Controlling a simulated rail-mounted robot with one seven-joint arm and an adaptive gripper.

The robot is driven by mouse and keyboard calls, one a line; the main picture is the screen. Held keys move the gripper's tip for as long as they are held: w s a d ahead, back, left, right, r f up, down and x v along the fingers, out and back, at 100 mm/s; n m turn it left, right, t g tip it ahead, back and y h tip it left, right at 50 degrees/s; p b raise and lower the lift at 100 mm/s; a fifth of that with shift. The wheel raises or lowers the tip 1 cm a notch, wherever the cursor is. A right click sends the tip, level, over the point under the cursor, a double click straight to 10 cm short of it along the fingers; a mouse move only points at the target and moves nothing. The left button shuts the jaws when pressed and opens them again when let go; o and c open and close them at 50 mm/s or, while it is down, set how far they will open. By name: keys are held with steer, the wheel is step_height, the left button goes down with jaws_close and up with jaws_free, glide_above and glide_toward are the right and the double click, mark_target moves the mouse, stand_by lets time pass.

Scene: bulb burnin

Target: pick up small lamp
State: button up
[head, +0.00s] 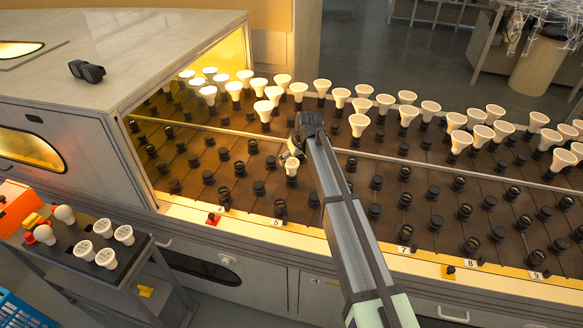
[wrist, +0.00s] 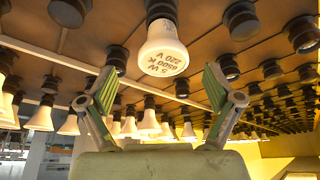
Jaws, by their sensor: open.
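A small white lamp (head: 291,168) stands upright in a dark socket on the near part of the rack, apart from the larger lamps. In the wrist view the same lamp (wrist: 163,48) shows its printed face, reading 5 W, 6500 K, 220 V, with its base in the socket. My gripper (wrist: 160,90) is open, one green-padded finger to each side below the lamp in the picture. Neither finger touches it visibly. In the head view my gripper (head: 295,152) is right at the lamp, and its fingers are small and partly hidden by my arm.
Rows of larger white cone lamps (head: 360,123) fill the back of the rack. Empty dark sockets (head: 405,200) surround the small lamp. A lit tunnel (head: 225,60) covers the left end. A cart (head: 75,255) at lower left holds several loose lamps (head: 104,228).

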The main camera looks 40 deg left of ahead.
mark_target(292, 162)
steer(key=x, duration=0.1)
steer(key=p+x, duration=0.1)
steer(key=x, duration=0.1)
steer(key=shift+a+f, duration=0.15)
steer(key=shift+a, duration=0.25)
steer(key=shift+f, duration=0.4)
steer(key=c, duration=1.3)
steer(key=shift+o, duration=0.2)
steer(key=shift+r, duration=0.1)
